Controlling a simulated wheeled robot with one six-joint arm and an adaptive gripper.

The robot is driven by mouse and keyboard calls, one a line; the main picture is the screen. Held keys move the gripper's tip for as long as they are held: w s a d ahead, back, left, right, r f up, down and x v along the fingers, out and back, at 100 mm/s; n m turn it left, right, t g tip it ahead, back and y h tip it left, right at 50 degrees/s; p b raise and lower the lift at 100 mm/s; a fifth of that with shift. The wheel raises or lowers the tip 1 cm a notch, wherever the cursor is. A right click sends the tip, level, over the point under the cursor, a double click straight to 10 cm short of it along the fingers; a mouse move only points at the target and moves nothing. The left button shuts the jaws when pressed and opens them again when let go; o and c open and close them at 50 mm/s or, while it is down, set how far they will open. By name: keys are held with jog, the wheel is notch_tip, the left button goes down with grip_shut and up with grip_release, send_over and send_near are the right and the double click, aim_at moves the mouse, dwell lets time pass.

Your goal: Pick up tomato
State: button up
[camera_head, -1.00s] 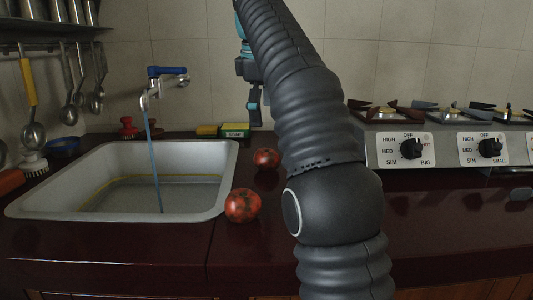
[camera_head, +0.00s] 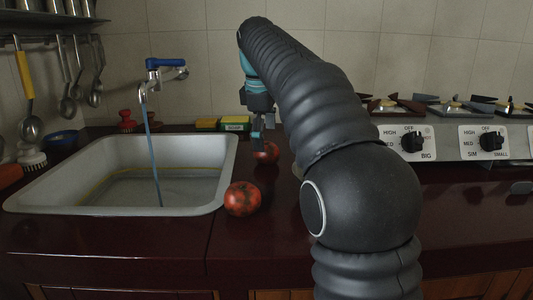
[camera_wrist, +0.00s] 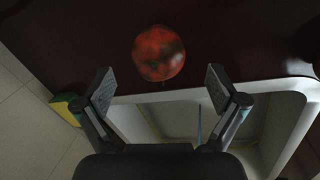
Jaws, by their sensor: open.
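Two red, dark-mottled tomatoes rest on the dark counter right of the sink. The nearer tomato (camera_head: 242,199) is fully in view beside the sink's front right corner. The farther tomato (camera_head: 268,152) is partly hidden behind my gripper (camera_head: 257,142). In the wrist view, one tomato (camera_wrist: 158,54) lies beyond and between the spread fingertips of my gripper (camera_wrist: 160,84), a little above their middle. The jaws are open and empty, and no finger visibly touches the tomato.
The metal sink (camera_head: 222,170) with a running tap (camera_head: 160,75) is at the left. A yellow-green sponge (camera_head: 235,123) lies by the tiled wall. The stove (camera_head: 450,140) stands at the right.

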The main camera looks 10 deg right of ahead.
jog(key=shift+w+x, duration=0.2)
jog(key=shift+x, duration=2.4)
jog(key=c, duration=1.3)
